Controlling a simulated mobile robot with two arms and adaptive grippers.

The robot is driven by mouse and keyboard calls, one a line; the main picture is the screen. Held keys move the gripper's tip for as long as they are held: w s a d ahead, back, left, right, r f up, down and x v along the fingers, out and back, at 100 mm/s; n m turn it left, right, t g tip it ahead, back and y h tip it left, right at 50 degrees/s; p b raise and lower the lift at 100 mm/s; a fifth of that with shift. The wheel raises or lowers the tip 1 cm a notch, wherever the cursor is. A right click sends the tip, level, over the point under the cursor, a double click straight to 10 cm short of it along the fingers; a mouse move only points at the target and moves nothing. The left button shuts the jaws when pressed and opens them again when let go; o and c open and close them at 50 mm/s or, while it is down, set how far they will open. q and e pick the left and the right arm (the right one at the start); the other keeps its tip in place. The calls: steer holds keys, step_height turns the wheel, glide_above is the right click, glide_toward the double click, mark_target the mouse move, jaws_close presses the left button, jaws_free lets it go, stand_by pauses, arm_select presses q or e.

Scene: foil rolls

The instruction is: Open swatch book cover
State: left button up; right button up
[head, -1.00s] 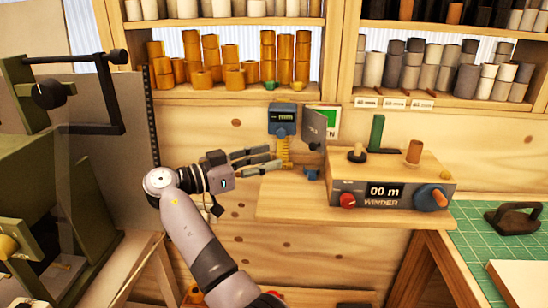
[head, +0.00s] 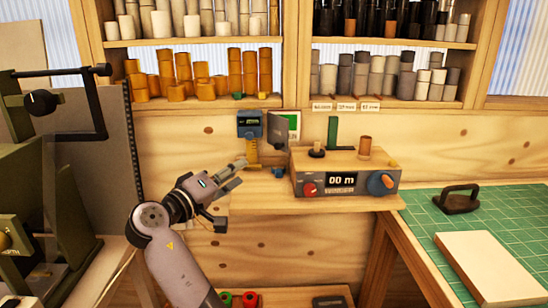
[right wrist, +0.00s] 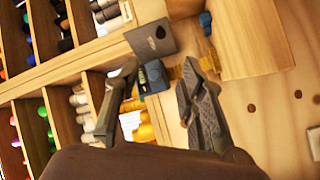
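A dark grey panel with small lettering (head: 278,133) stands at an angle beside the winder on the back wall; it looks like the swatch book cover, but I cannot be sure. A white and green sheet (head: 294,120) shows behind it. In the right wrist view the grey panel (right wrist: 151,40) is beyond and above the fingers. My right gripper (head: 240,170) is left of and below the panel, apart from it. In the right wrist view its fingers (right wrist: 160,85) are spread with nothing between them. My left gripper is not in view.
A blue gauge (head: 249,124) with a yellow scale hangs left of the panel. The winder (head: 345,175) stands on a wooden shelf (head: 262,201) to the right. Shelves of foil rolls are above. A green mat (head: 430,215) holds a cream slab (head: 490,265) and a dark handled block (head: 458,199).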

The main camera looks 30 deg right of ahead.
steer(key=n+p, duration=0.1)
steer(key=p, duration=0.3)
glide_toward(276, 147)
steer(key=x, duration=0.8)
steer(key=shift+w+d, duration=0.2)
steer(key=shift+d, duration=0.25)
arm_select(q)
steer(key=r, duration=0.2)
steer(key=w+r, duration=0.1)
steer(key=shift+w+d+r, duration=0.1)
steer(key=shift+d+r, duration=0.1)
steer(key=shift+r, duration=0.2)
arm_select(e)
steer(key=shift+c, duration=0.4)
jaws_close()
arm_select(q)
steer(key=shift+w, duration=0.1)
arm_select(e)
steer(key=shift+a+f, duration=0.1)
steer(key=shift+f, duration=0.05)
